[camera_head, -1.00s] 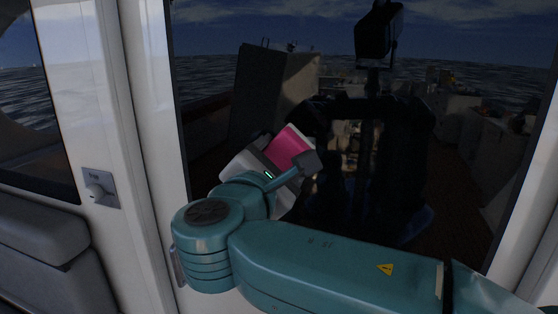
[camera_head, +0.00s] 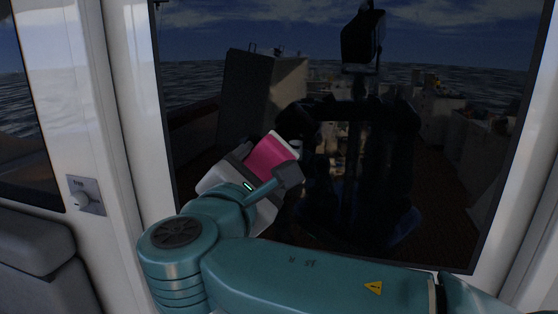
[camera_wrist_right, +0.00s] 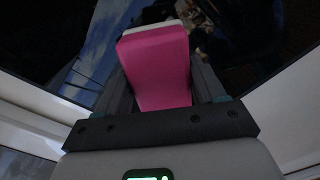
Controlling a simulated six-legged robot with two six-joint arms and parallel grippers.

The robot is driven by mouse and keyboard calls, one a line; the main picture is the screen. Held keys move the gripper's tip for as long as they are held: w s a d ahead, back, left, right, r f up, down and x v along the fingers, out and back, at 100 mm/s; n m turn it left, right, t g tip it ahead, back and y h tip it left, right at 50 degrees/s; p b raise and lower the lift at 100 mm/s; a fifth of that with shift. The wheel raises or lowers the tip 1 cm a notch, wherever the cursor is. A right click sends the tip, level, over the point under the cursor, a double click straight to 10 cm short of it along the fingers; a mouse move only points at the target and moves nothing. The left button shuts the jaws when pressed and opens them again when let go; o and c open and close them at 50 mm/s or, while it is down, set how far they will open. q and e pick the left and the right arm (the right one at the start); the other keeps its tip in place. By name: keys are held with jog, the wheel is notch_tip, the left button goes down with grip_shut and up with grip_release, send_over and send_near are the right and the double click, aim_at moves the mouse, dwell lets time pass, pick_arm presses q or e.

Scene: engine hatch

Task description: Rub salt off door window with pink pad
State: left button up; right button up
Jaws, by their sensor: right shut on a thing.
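My right gripper (camera_head: 268,170) is shut on the pink pad (camera_head: 270,153), a pink block with a white edge at its far end. The pad also shows between the fingers in the right wrist view (camera_wrist_right: 157,65), with its white end towards the dark glass. The door window (camera_head: 420,170) is a large dark pane in a white frame, and the pad is in front of its lower left part. I cannot tell whether the pad touches the glass. No salt can be made out on the pane. My left gripper is not in view.
A white door frame (camera_head: 128,110) borders the window on the left. A grey cushioned seat (camera_head: 40,250) is at lower left. Deck, sea and a dark robot shape show in the pane.

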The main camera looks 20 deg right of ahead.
jog(key=shift+p+x, duration=0.65)
jog(key=shift+x, duration=2.35)
jog(key=shift+p+x, duration=0.3)
jog(key=shift+x, duration=0.9)
jog(key=shift+s+d+f+b, duration=0.1)
jog(key=shift+s+d+b, duration=0.75)
jog(key=shift+d, duration=0.3)
jog(key=shift+s+d, duration=0.35)
jog(key=shift+d, duration=0.2)
jog(key=shift+w+a+r+p, duration=0.35)
jog(key=shift+w+a, duration=0.15)
jog(key=shift+a, duration=0.15)
jog(key=shift+w+a+f+p, duration=0.15)
jog(key=shift+w+a+p, duration=0.4)
jog(key=shift+a, duration=0.4)
